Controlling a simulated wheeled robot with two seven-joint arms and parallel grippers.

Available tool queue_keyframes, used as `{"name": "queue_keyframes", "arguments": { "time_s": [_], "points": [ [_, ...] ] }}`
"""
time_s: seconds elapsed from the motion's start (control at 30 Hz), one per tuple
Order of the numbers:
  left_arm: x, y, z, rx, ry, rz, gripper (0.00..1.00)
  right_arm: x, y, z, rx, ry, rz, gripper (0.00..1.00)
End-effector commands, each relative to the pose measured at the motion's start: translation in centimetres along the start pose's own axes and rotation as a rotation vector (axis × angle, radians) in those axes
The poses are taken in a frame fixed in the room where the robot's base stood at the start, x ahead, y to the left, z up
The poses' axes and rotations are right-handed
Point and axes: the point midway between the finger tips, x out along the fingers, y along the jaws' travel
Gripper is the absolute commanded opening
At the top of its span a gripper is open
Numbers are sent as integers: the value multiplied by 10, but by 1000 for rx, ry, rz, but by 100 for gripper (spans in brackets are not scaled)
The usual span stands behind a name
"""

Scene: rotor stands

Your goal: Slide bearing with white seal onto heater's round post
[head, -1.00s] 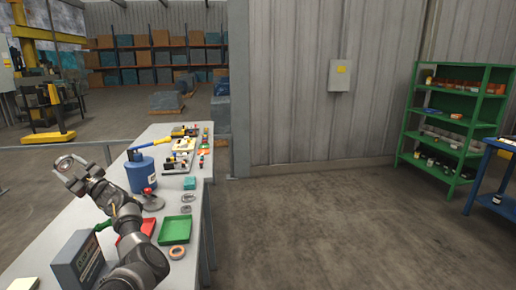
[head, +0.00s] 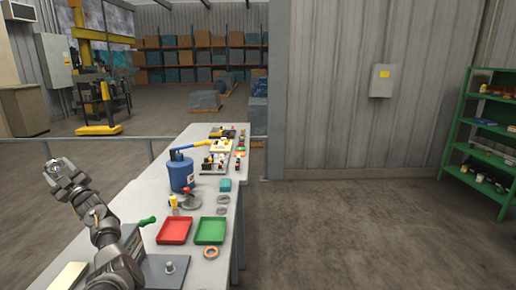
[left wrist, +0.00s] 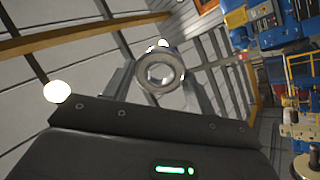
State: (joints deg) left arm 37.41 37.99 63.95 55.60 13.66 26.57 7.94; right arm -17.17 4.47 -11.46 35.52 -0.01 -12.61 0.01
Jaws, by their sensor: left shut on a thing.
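My left gripper (head: 61,169) is raised in the air at the left, off the table's left edge. It is shut on a bearing, a silvery ring (left wrist: 160,90) with a pale inner band, seen face-on in the left wrist view. The heater is a dark box mostly behind my left forearm, with a flat grey plate (head: 190,274) at the table's near end. Its short round post (head: 170,267) stands upright and bare on the plate. The bearing is well apart from the post. My right gripper is not in view.
A red tray (head: 174,231) and a green tray (head: 210,231) lie beyond the heater. An orange-brown ring (head: 211,253) and grey rings (head: 222,210) lie on the table (head: 230,262). A blue canister (head: 181,172) stands farther back. Open air surrounds the raised gripper.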

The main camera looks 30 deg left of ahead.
Motion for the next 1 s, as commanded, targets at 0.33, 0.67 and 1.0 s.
{"name": "queue_keyframes", "arguments": {
  "time_s": [0.33, 0.67, 1.0],
  "points": [
    [31, -73, -20, 80, 11, -76, 32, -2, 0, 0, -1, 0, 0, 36],
    [60, -137, -50, 144, 29, -152, 32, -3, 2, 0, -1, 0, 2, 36],
    [91, -196, -93, 195, 59, -228, 32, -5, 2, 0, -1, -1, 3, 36]
  ]
}}
